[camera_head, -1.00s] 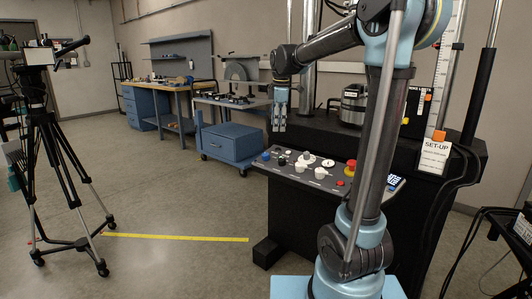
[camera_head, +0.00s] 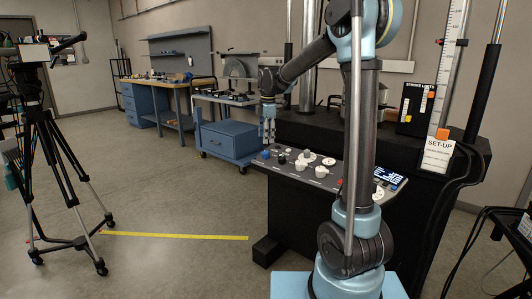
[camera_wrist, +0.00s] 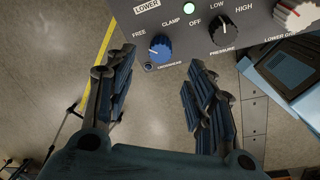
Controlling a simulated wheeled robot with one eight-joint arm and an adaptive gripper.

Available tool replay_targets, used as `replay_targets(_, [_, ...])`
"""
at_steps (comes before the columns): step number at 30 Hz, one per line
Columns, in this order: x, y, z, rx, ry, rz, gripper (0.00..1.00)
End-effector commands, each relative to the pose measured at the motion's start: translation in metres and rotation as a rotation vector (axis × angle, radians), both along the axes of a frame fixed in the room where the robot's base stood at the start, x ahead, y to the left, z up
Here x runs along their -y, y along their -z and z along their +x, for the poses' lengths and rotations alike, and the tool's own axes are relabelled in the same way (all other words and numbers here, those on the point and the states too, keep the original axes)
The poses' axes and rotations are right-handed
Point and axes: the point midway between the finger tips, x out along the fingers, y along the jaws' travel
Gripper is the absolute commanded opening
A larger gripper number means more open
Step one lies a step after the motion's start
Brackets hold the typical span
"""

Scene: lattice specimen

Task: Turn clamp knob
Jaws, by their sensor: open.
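The blue clamp knob (camera_wrist: 160,47) sits near the corner of the grey control panel, between the printed words FREE and CLAMP. Its white mark appears to point left, towards the FREE side. In the head view the blue knob (camera_head: 265,155) is at the panel's left end. My gripper (camera_wrist: 162,62) is open and empty, with one finger left of the knob and the other to its right in the picture. In the head view my gripper (camera_head: 268,139) hangs pointing down just above the panel's left end. The exact gap to the knob cannot be told.
A blue cabinet (camera_head: 231,144) stands behind. A tripod (camera_head: 50,150) stands left; the floor between is clear.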

Motion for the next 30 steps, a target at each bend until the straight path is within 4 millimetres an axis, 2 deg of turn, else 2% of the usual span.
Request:
replay_targets(6, [-0.002,0.039,0.006,0.000,0.001,0.000,0.49])
replay_targets(12, [-0.003,0.065,0.009,0.000,0.001,0.000,0.49])
replay_targets(18, [-0.004,0.078,0.011,0.001,0.001,0.000,0.49])
replay_targets(27, [-0.003,0.080,0.011,0.001,0.001,0.000,0.49])
replay_targets(28, [-0.003,0.080,0.011,0.001,0.001,0.000,0.45])
replay_targets(30, [-0.003,0.080,0.011,0.001,0.001,0.000,0.29])
